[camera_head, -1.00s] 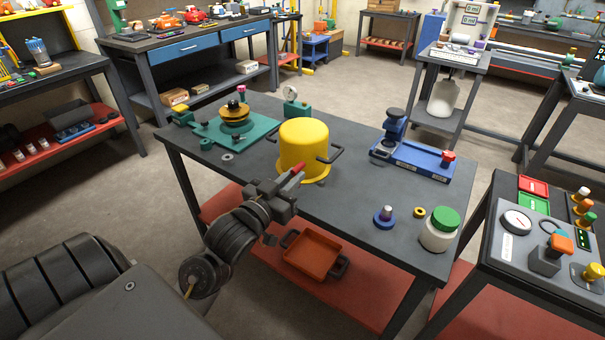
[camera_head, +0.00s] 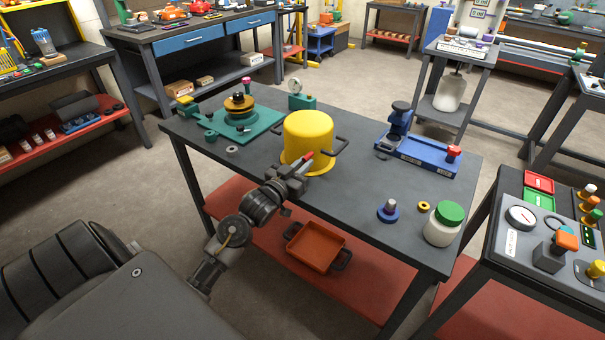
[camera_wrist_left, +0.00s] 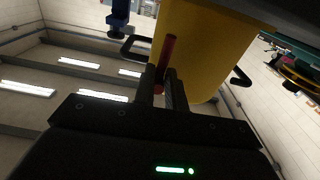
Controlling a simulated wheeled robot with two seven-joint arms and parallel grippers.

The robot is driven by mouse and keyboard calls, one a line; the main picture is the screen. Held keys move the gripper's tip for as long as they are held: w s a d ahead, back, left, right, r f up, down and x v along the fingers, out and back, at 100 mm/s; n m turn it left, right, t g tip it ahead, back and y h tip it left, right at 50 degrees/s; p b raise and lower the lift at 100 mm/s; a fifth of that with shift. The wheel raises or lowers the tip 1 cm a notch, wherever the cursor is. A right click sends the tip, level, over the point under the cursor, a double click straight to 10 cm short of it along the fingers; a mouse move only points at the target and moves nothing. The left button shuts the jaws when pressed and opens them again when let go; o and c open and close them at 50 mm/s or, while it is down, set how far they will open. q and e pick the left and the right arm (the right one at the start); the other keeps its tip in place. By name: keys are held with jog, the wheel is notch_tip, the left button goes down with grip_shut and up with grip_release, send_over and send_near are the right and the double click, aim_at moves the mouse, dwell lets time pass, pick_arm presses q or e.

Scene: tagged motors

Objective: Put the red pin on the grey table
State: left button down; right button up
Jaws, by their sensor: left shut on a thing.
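My left gripper (camera_head: 296,174) is shut on the red pin (camera_head: 307,156). It holds the pin just in front of the yellow pot, over the near edge of the grey table (camera_head: 350,207). In the left wrist view the red pin (camera_wrist_left: 167,52) stands out from between the two dark fingers (camera_wrist_left: 165,88), with the yellow pot behind it. I cannot tell whether the pin touches the pot or the table. My right gripper is not in view.
The yellow pot (camera_head: 308,132) with dark handles stands on the table. A green fixture (camera_head: 255,135) is at left, a blue fixture (camera_head: 425,155) at right. A blue-based peg (camera_head: 388,211), a yellow ring (camera_head: 424,206) and a green-lidded jar (camera_head: 442,228) are front right. The table's middle right is bare.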

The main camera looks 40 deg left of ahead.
pick_arm(q)
jog(key=shift+w+f, duration=0.1)
jog(key=shift+f, duration=1.6)
jog(key=shift+f, duration=0.1)
jog(key=shift+f, duration=0.15)
jog(key=c, duration=1.4)
grip_release()
jog(key=shift+c, duration=0.2)
jog(key=shift+r, duration=0.2)
